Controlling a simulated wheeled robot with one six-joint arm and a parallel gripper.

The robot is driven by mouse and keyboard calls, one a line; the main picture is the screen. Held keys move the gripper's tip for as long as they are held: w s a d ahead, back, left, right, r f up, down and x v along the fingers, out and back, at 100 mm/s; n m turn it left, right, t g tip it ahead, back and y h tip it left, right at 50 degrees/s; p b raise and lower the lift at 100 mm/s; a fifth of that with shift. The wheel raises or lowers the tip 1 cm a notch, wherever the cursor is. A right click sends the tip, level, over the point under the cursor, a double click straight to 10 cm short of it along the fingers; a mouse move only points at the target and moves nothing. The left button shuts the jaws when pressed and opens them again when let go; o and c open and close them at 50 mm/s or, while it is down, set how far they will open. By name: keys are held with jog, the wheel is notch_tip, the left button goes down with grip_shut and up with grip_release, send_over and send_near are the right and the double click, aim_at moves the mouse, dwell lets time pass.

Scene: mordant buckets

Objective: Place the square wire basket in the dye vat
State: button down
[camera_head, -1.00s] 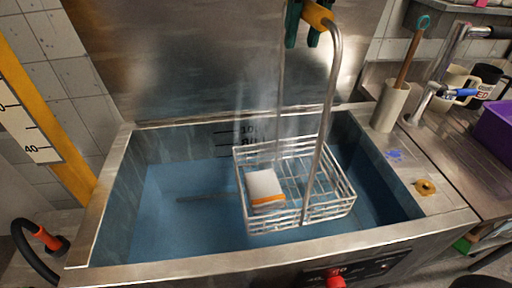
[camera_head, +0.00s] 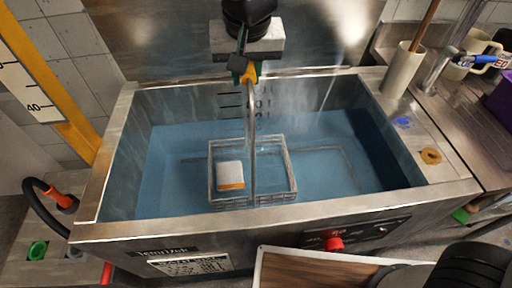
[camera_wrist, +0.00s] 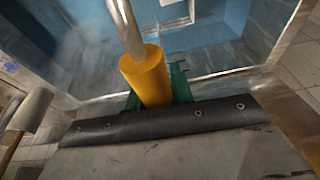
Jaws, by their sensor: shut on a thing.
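The square wire basket (camera_head: 270,197) sits low inside the dye vat (camera_head: 96,192), within the blue liquid (camera_head: 180,150). A white block with an orange band (camera_head: 230,175) lies in its left part. The basket's tall handle rises to a yellow grip. My gripper (camera_head: 243,74) is shut on this grip above the vat. In the wrist view, the yellow grip (camera_wrist: 146,76) is between the green fingers of my gripper (camera_wrist: 160,92). Whether the basket rests on the vat floor I cannot tell.
A beige cup with a wooden stick (camera_head: 402,70) stands right of the vat. A red knob (camera_head: 334,244) is on the front panel. A wooden-topped surface (camera_head: 310,270) shows at the bottom. A black hose with an orange part (camera_head: 60,200) is at the left.

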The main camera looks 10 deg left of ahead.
aim_at(249, 69)
notch_tip(249, 69, down, 9)
jog(key=shift+r, duration=0.2)
dwell(0.3)
jog(key=shift+f, duration=0.6)
jog(key=c, duration=1.2)
grip_release()
jog(key=v, duration=1.3)
jog(key=shift+w+r, duration=0.15)
